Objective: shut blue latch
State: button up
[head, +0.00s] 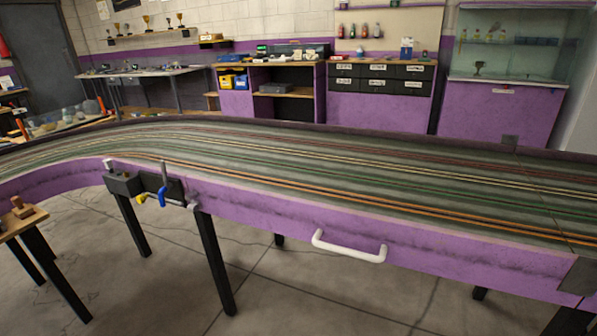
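A small blue latch (162,196) sits on a dark bracket (148,186) on the purple side of the slot track, left of the middle of the view. The blue part hangs below a thin grey upright rod. A yellow piece (142,199) is just left of it. The latch is too small to tell whether it is open or shut. My gripper does not show in this view.
The slot track (330,168) curves across the view on dark legs. A white handle (349,247) juts from its near side. A wooden-topped stool (20,222) stands at the left edge. The concrete floor before the track is clear.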

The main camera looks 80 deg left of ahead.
aim_at(167, 185)
jog(key=u, duration=3)
